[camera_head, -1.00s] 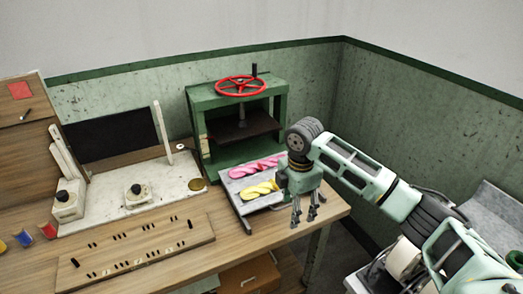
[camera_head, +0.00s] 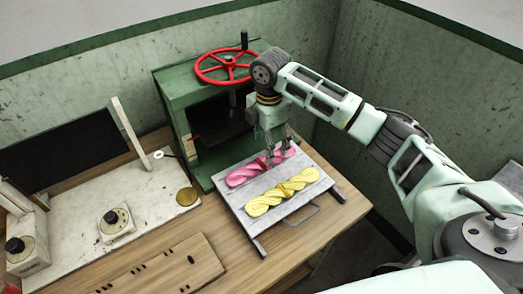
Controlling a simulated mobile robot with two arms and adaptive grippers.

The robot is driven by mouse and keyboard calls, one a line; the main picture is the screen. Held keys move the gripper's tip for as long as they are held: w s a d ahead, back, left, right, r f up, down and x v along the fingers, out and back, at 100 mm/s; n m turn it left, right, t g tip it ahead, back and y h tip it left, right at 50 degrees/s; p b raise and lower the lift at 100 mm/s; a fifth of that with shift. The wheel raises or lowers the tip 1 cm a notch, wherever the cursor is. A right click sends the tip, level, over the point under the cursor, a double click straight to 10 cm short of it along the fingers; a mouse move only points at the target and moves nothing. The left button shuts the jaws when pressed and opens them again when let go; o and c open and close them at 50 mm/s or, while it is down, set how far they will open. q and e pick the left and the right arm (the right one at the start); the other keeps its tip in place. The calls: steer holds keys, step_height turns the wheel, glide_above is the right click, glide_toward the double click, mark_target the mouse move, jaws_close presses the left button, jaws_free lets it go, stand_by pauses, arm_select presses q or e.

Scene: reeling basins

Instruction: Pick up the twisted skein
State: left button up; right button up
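Two twisted skeins lie side by side on a grey metal tray (camera_head: 240,199). The pink skein (camera_head: 243,175) is at the back and the yellow skein (camera_head: 283,193) is in front, both lying flat. My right gripper (camera_head: 278,154) points down over the right part of the pink skein, with its fingers at or just above it. The fingers look apart, on either side of the skein; whether they touch it I cannot tell. Part of the pink skein is hidden behind the fingers. My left gripper is not in view.
A green press (camera_head: 178,112) with a red handwheel (camera_head: 226,67) stands right behind the tray, close to my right gripper. A white panel with knobs (camera_head: 135,217) and a slotted wooden board (camera_head: 170,268) lie to the left. The table's right front edge is clear.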

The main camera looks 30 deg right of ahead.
mark_target(262, 163)
steer(key=f, duration=0.2)
steer(key=f+p, duration=0.1)
steer(key=f, duration=0.1)
steer(key=f+p, duration=0.1)
steer(key=f, duration=0.1)
steer(key=shift+w+d+f, duration=0.2)
steer(key=shift+w+d, duration=0.05)
steer(key=shift+w, duration=0.05)
steer(key=shift+f, duration=0.3)
steer(key=shift+s, duration=0.1)
steer(key=shift+c, duration=0.4)
steer(key=c, duration=1.2)
steer(key=shift+r, duration=0.1)
